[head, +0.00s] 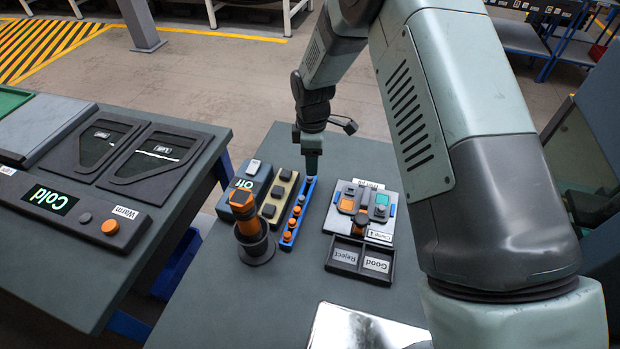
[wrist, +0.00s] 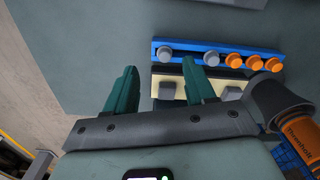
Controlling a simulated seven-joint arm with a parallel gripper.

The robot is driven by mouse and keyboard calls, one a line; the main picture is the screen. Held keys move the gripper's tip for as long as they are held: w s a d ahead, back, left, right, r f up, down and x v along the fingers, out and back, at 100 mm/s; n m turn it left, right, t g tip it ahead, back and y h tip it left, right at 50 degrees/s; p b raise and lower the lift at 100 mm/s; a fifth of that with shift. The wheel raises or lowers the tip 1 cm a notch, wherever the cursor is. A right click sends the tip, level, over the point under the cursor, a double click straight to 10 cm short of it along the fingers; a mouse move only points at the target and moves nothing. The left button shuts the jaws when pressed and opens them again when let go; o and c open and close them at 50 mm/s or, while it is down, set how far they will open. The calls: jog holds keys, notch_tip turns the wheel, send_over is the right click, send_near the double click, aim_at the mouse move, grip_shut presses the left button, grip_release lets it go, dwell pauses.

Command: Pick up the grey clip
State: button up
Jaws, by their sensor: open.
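A blue rail (head: 298,217) lies on the table with orange and grey round-topped clips in a row. One grey clip (wrist: 165,51) sits at the left end of the rail in the wrist view. Another grey clip (wrist: 212,57) sits apart from it, beside the orange clips (wrist: 254,62). My gripper (head: 312,165) points down over the far end of the blue rail in the head view. In the wrist view its two green fingers (wrist: 160,66) are spread, with nothing between them. The end grey clip lies just beyond the fingertips, between their lines.
A beige strip (head: 279,197) with dark grey blocks lies right beside the rail. A grey "Off" box (head: 250,182) and an orange-handled tool (head: 243,208) in a round holder stand left of it. A clamp fixture (head: 361,210) and a Good/Reject tray (head: 358,260) lie to the right.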

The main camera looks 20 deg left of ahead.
aim_at(310, 180)
jog(key=f, duration=0.5)
jog(key=shift+s+a, duration=0.2)
jog(key=shift+s, duration=0.15)
jog(key=shift+c, duration=0.3)
grip_shut()
